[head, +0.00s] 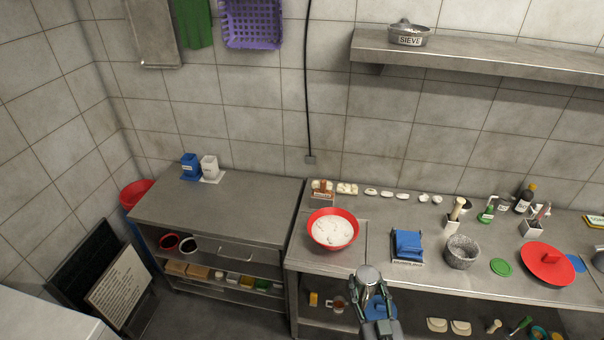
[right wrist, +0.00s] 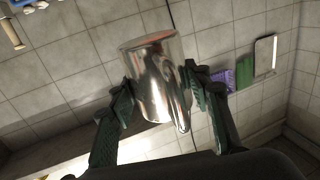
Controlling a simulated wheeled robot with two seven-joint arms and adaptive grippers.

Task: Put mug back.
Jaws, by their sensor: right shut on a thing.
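A shiny metal mug (head: 367,274) is held in my right gripper (head: 374,294) at the front edge of the right counter, in the head view. In the right wrist view the mug (right wrist: 154,80) sits between the two green-grey fingers (right wrist: 160,88), which touch it on both sides. It looks smooth and silver, with a pale reddish tint at its far end. I cannot tell what is inside it. My left gripper is not in view.
A red bowl of white contents (head: 333,229) stands behind the gripper on the counter. The left counter (head: 240,205) is mostly clear. A wall shelf (head: 480,50) holds a sieve.

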